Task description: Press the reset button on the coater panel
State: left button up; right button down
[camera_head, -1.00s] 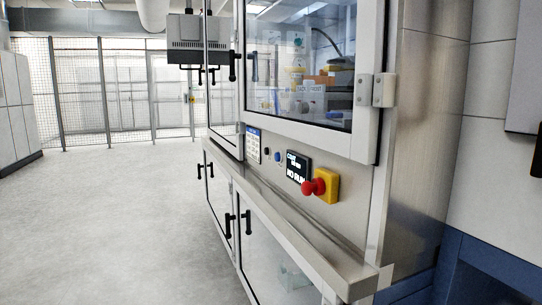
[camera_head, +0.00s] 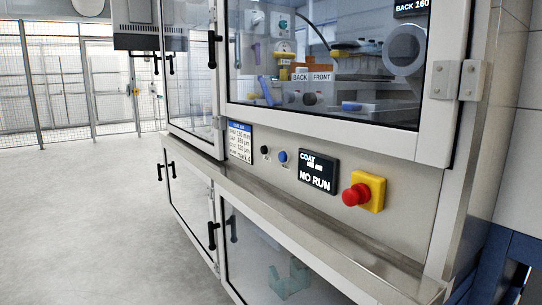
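The coater panel (camera_head: 408,211) is a grey strip below the glass window of the cabinet. It carries a small black button or knob (camera_head: 265,150) and a blue button (camera_head: 282,156), side by side. To their right is a black display (camera_head: 318,171) reading "COAT" and "NO RUN". Further right a red mushroom button (camera_head: 354,195) sits on a yellow box (camera_head: 374,191). The frames do not show which button is labelled reset. Neither of my grippers is in view.
A metal ledge (camera_head: 290,214) juts out below the panel. Black door handles (camera_head: 212,236) stick out from the lower doors. A printed label (camera_head: 240,141) is left of the buttons. The grey floor (camera_head: 85,215) to the left is clear up to a mesh fence (camera_head: 62,72).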

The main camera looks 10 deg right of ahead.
aim_at(282, 156)
jog(key=i+j+z, duration=0.1)
jog(key=j, duration=0.3)
jog(key=i+j, duration=0.2)
jog(key=j, duration=0.2)
jog(key=i+j+z, duration=0.15)
jog(key=j, duration=0.25)
jog(key=i+j, duration=0.15)
jog(key=j, duration=0.25)
jog(key=z, duration=0.05)
